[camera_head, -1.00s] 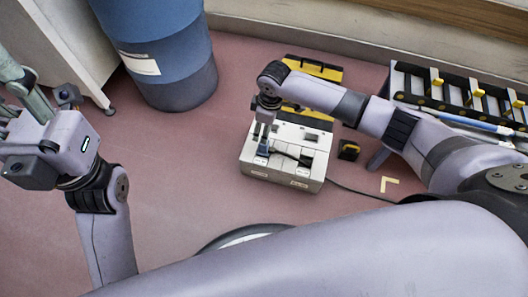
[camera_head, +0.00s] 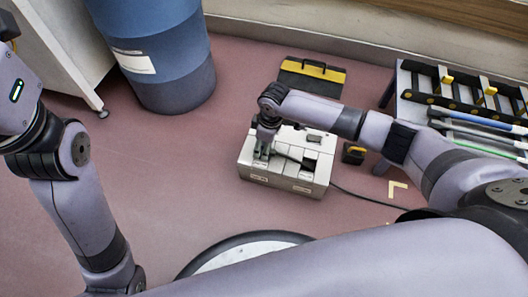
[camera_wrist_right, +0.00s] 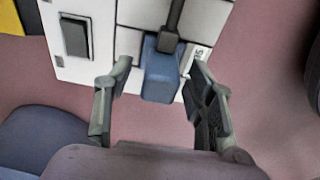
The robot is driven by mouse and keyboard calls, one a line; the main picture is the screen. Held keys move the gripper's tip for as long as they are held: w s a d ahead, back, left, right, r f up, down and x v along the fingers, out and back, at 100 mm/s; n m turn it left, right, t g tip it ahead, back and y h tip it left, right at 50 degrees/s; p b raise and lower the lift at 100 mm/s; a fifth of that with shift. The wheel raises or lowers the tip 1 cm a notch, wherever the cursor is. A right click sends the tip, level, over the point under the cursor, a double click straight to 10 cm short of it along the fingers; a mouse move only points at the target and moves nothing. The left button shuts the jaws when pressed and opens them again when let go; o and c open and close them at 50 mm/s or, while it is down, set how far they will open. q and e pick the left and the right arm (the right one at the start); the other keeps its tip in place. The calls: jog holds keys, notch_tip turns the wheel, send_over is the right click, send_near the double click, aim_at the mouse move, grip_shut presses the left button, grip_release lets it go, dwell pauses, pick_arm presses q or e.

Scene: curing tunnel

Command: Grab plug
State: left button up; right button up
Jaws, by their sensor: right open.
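The plug (camera_wrist_right: 161,75) is a blue block with a dark cable leaving its far end, in the right wrist view. It sits at the edge of a white box (camera_wrist_right: 88,12). My right gripper (camera_wrist_right: 160,66) is open, with one finger on each side of the plug and a visible gap to each. In the head view, my right gripper (camera_head: 264,145) points down over the left part of the white box (camera_head: 283,181) and mostly hides the plug. My left arm shows at the left edge, but its fingers are out of view.
A blue bin (camera_head: 160,55) stands at the back left. A black and yellow case (camera_head: 311,76) lies behind the box. A rack with tools (camera_head: 470,100) is at the right. A cable (camera_head: 365,195) runs right from the box. Floor left of the box is clear.

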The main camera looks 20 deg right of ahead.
grip_shut()
dwell(0.7)
